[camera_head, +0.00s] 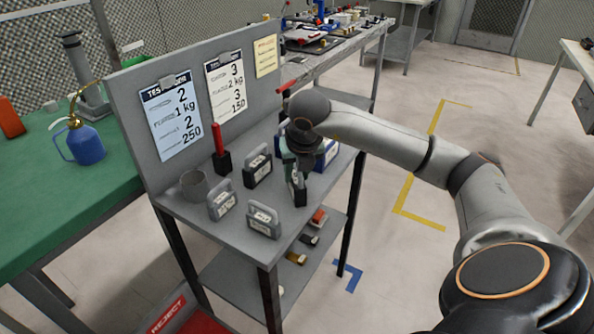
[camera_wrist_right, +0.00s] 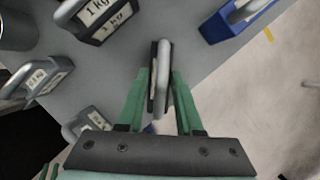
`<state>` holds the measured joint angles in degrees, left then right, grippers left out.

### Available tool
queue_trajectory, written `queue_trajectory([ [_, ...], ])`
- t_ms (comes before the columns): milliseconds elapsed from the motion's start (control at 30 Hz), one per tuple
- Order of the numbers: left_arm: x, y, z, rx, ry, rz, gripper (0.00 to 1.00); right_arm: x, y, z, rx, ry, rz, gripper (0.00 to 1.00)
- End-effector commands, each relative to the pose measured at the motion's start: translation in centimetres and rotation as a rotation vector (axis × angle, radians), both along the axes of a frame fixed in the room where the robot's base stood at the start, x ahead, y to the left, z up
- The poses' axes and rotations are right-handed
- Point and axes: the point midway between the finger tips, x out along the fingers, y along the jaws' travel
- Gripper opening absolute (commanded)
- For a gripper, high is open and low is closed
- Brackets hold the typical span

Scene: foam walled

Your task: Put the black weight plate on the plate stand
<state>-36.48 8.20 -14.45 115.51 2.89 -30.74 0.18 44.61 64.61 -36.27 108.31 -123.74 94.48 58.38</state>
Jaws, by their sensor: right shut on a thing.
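My right gripper (camera_wrist_right: 160,90) is shut on a black weight plate (camera_wrist_right: 152,100) with a grey handle, between its green fingers. In the head view this black weight plate (camera_head: 300,194) is upright at the right front part of the grey bench top; whether it touches the top I cannot tell. Another black weight (camera_head: 258,170), labelled 1 kg in the wrist view (camera_wrist_right: 100,22), stands to its left. I cannot tell for sure which thing is the plate stand; a red post on a black base (camera_head: 221,160) stands near the back panel. My left gripper is not in view.
Two grey weights (camera_head: 222,204) (camera_head: 263,220) stand near the front left, beside a grey cup (camera_head: 193,185). A blue weight (camera_head: 327,152) is behind the gripper. A back panel (camera_head: 130,110) bears posted sheets. A lower shelf (camera_head: 240,280) holds small blocks.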

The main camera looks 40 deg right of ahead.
Motion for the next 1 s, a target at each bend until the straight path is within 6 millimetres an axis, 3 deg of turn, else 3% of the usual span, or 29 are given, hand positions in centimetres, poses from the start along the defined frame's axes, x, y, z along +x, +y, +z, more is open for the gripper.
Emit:
queue_trajectory([
  [67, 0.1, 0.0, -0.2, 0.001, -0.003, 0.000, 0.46, 0.1, 0.0, 0.0, -0.001, -0.009, -0.001, 0.00],
  [100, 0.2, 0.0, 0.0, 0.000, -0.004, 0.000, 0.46, 0.0, 0.0, -0.2, 0.000, 0.000, 0.000, 0.39],
  [333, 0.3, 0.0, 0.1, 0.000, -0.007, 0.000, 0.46, 0.0, 0.0, -0.1, 0.000, 0.000, 0.000, 0.65],
  [667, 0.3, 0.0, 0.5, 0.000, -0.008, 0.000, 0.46, 0.0, 0.0, 0.3, 0.001, 0.000, 0.000, 0.65],
  [767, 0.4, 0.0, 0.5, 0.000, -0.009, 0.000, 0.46, -0.4, 0.3, 1.5, 0.000, -0.003, 0.002, 0.65],
  [1000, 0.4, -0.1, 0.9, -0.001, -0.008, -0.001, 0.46, -2.1, 1.2, 6.4, 0.000, -0.006, 0.002, 0.65],
])
